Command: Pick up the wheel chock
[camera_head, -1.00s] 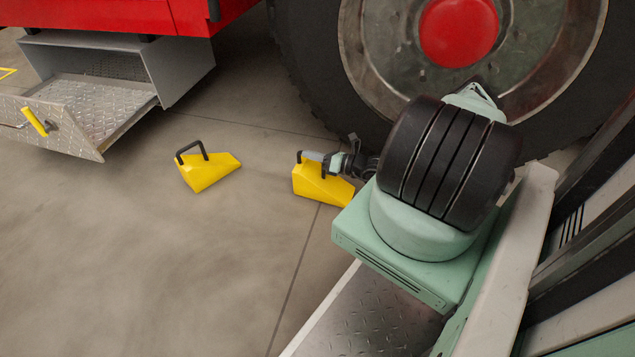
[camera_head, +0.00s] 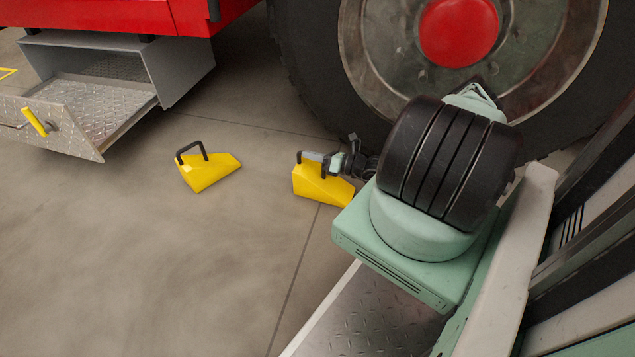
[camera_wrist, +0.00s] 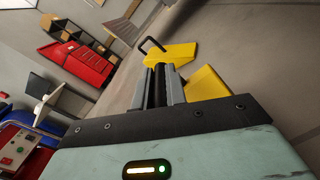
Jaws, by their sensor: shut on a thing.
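Two yellow wheel chocks with black handles are on the concrete floor. The right chock (camera_head: 320,185) is beside the big tyre, and my gripper (camera_head: 311,157) is shut on its handle. In the wrist view this chock (camera_wrist: 206,84) shows to the right of the fingers (camera_wrist: 162,85), partly hidden by them. I cannot tell whether it touches the floor. The left chock (camera_head: 209,173) stands free a short way to the left; the wrist view also shows it (camera_wrist: 172,55) beyond the fingers.
A large black tyre (camera_head: 315,85) with a red hub is just behind the gripper. At the far left, an open metal compartment (camera_head: 180,70) has its tread-plate drawer (camera_head: 100,105) out. Floor in front and to the left is clear. Red drawers (camera_wrist: 78,62) stand far off.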

